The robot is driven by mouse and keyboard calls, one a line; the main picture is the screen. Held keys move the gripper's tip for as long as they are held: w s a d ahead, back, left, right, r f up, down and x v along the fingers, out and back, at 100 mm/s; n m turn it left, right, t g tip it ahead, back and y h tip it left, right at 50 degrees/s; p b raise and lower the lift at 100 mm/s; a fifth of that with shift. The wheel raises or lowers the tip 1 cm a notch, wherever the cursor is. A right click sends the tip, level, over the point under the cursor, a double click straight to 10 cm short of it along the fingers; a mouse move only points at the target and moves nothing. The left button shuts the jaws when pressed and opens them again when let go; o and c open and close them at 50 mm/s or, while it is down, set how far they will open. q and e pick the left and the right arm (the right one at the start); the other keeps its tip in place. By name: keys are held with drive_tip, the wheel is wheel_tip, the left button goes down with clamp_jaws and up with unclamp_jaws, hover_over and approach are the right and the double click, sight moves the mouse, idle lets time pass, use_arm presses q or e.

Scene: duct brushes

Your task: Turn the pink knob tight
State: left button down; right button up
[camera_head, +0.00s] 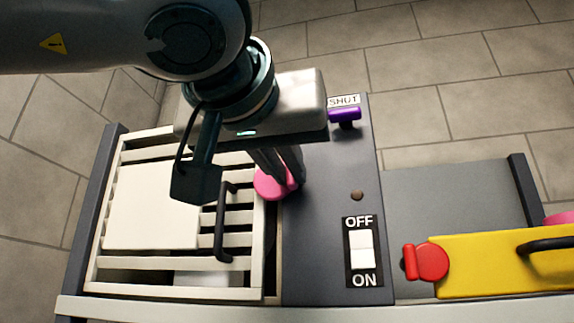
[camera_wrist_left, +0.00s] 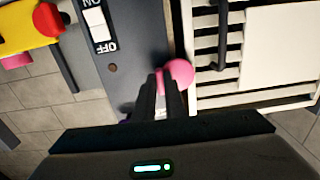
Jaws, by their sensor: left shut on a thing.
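The pink knob (camera_head: 268,186) sits at the left edge of the dark grey panel (camera_head: 318,240), beside the slatted white frame. It also shows in the left wrist view (camera_wrist_left: 181,72). My left gripper (camera_head: 284,182) reaches down from above and is shut on the knob's grip, with its fingers on either side. In the left wrist view, the fingers (camera_wrist_left: 161,92) hide part of the knob. How tight the knob sits cannot be told. My right gripper is in neither view.
A slatted white frame (camera_head: 150,280) with a black handle (camera_head: 224,225) lies left of the panel. A purple lever (camera_head: 345,116) stands by a SHUT label. An OFF/ON switch (camera_head: 362,250), a red knob (camera_head: 428,262) and a yellow cover (camera_head: 480,260) lie to the right. Another pink part (camera_head: 562,217) shows at the right edge.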

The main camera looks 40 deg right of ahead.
use_arm(q)
drive_tip(key=c, duration=1.8)
unclamp_jaws()
drive_tip(key=shift+f, duration=0.1)
drive_tip(key=b+v, duration=0.7)
drive_tip(key=v, duration=1)
drive_tip(key=shift+s+a, duration=0.1)
drive_tip(key=shift+s, duration=0.1)
